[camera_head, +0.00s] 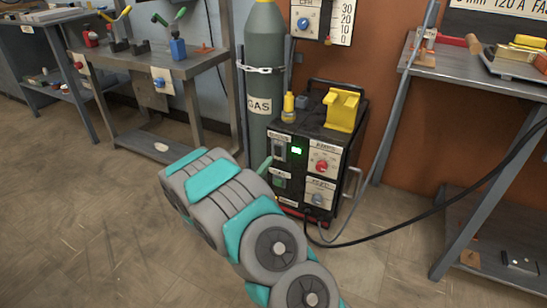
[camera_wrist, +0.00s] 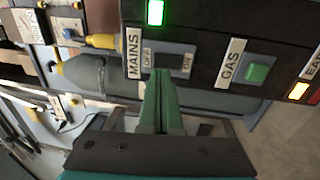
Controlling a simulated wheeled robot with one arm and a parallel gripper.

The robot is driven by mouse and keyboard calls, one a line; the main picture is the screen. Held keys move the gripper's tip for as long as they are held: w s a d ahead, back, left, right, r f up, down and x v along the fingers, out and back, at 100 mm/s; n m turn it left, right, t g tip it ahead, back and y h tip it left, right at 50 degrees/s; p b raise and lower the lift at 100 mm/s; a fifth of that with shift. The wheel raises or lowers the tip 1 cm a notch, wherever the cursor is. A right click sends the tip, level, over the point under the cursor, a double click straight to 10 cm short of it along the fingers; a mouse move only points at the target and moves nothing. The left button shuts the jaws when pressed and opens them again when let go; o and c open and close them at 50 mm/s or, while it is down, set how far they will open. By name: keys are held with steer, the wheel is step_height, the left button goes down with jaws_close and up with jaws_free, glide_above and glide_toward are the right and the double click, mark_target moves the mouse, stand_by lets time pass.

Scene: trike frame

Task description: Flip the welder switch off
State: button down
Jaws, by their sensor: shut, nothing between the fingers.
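The welder (camera_head: 348,148) is a black box with a control panel on its front, beside the gas cylinder. Its mains switch (camera_head: 279,151) is a dark rocker at the panel's upper left. In the wrist view the picture is turned, and the switch (camera_wrist: 172,61) shows between OFF and ON labels next to the MAINS label. A green lamp (camera_wrist: 155,12) beside it is lit. My gripper (camera_wrist: 161,74) is shut and empty, its green fingertips close to the switch near the OFF label. I cannot tell whether they touch it. The gripper (camera_head: 265,164) also shows just below the switch.
A green button (camera_wrist: 257,74) labelled GAS and a lit orange lamp (camera_wrist: 299,90) sit on the same panel. The grey gas cylinder (camera_head: 262,75) is chained behind the welder. Workbenches stand left (camera_head: 140,62) and right (camera_head: 455,72). A black cable (camera_head: 430,212) runs right. The floor is clear.

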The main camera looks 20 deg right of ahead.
mark_target(278, 149)
steer(key=shift+b+x, duration=0.3)
steer(key=shift+x, duration=2.05)
steer(key=shift+r, duration=0.1)
